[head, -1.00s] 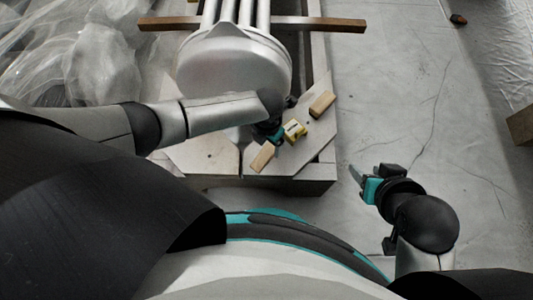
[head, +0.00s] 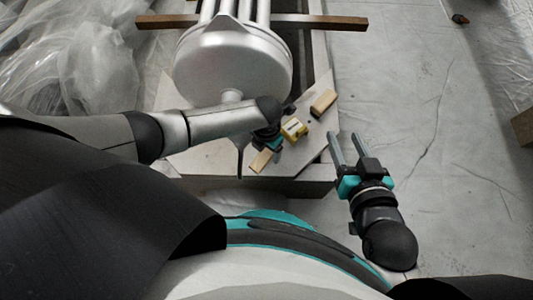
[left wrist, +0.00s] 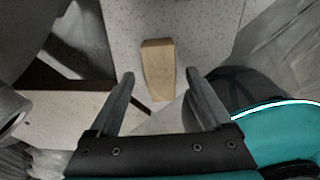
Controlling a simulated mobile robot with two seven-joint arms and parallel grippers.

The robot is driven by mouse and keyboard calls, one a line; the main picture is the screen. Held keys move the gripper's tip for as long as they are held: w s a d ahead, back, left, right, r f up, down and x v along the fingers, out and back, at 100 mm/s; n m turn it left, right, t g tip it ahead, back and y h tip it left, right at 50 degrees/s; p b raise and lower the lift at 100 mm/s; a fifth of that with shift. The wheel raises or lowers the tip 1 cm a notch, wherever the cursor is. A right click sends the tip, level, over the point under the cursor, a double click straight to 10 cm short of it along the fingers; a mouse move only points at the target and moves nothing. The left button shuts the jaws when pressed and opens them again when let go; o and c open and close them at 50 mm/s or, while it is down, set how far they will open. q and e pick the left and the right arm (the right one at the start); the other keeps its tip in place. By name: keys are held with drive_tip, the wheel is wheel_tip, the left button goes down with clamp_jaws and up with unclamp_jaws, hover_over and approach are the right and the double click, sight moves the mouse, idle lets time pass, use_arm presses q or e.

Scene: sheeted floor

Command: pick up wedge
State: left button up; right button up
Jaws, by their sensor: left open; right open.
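A light wooden wedge (head: 261,160) lies on the pale board near its front edge. It also shows in the left wrist view (left wrist: 158,70), narrowing slightly toward one end. My left gripper (head: 274,146) is just above and beside it, partly hidden by its own wrist in the head view. In the left wrist view its two open fingers (left wrist: 160,76) are apart, with the wedge between and just beyond the tips; I cannot tell any contact. A similar wooden block (head: 323,102) lies farther back on the board. My right gripper (head: 347,142) is open and empty, right of the board.
A large silver vessel (head: 232,65) stands behind, with a wooden bar (head: 340,23) across. Crumpled clear plastic (head: 90,65) lies at left.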

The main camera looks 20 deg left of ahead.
idle(0.3)
use_arm(q)
clamp_jaws()
idle(0.6)
